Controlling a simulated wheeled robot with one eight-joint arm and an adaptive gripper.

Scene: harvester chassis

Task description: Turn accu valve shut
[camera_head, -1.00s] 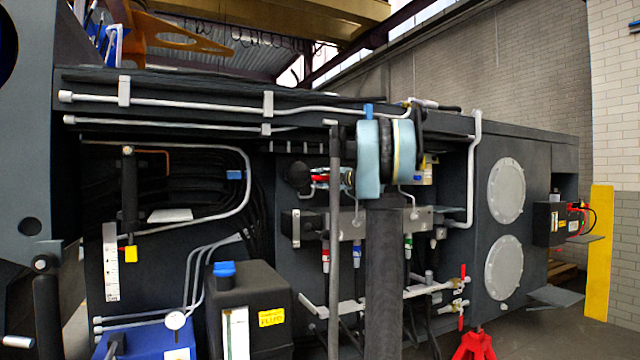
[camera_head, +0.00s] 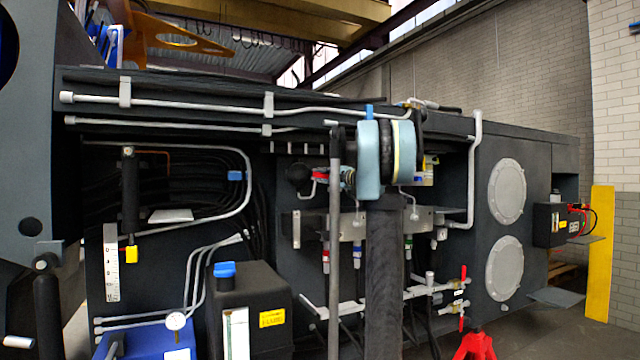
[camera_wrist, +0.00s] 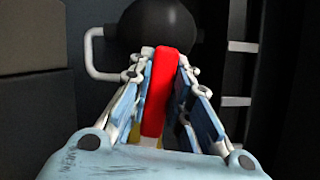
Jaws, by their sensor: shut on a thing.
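The accu valve's red handle (camera_wrist: 158,90) stands between the two blue-padded fingers of my gripper (camera_wrist: 160,92) in the wrist view. The gripper is shut on it. The handle points lengthwise out between the fingers, and its lower end is partly hidden by them. A black round accumulator (camera_wrist: 158,32) sits just beyond the handle. In the head view the red handle (camera_head: 320,176) shows small beside the black accumulator (camera_head: 298,174), with my gripper (camera_head: 325,178) reaching it from the right. My arm covers part of the area, and the valve body is hard to make out.
A grey pipe (camera_wrist: 95,55) bends beside the accumulator. A grey vertical post (camera_head: 335,250) stands close to my gripper. Below is a manifold bar (camera_head: 345,227) with coloured hose fittings. Another red-handled valve (camera_head: 462,285) is at lower right, above a red stand (camera_head: 475,345).

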